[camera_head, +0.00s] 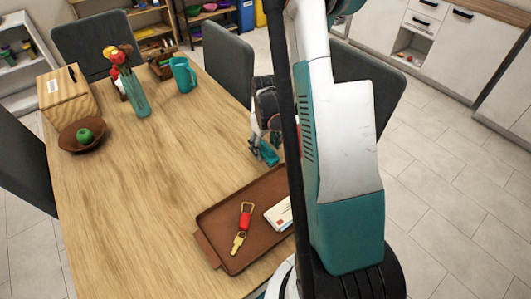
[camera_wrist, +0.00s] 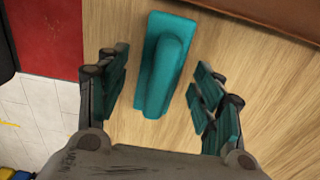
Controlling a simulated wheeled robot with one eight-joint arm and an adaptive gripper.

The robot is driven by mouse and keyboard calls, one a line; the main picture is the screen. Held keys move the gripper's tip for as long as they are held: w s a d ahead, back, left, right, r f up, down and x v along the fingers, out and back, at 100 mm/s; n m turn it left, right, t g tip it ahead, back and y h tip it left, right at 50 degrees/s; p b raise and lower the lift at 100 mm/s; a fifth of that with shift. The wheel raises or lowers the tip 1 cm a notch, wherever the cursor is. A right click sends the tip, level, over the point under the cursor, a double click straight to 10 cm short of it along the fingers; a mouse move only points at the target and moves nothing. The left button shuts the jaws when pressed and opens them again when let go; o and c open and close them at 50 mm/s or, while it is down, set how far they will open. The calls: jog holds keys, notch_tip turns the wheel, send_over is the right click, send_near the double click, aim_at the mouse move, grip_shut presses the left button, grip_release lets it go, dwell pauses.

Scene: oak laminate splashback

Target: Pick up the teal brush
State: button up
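The teal brush (camera_wrist: 165,62) lies on the wooden table in the wrist view, its raised handle running lengthwise along a flat base. My gripper (camera_wrist: 161,80) is open, with one teal-padded finger on each side of the brush and a visible gap on both sides. The height of the fingers above the table is hard to judge. In the head view my gripper (camera_head: 265,152) is low over the right side of the table, partly behind my arm. I cannot make out the brush apart from the teal fingers there.
A brown tray (camera_head: 222,226) with a red-tagged key (camera_head: 243,226) and a white card (camera_head: 279,214) lies nearby. A red flat surface (camera_wrist: 45,38) is left of the brush. A teal mug (camera_head: 184,75), vase (camera_head: 136,95) and bowl (camera_head: 68,138) stand farther off. The table's middle is clear.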

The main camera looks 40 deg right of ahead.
aim_at(265, 144)
jog(key=c, duration=1)
jog(key=shift+r, duration=0.2)
notch_tip(265, 144, up, 20)
jog(key=p, duration=0.6)
jog(key=shift+f, duration=0.15)
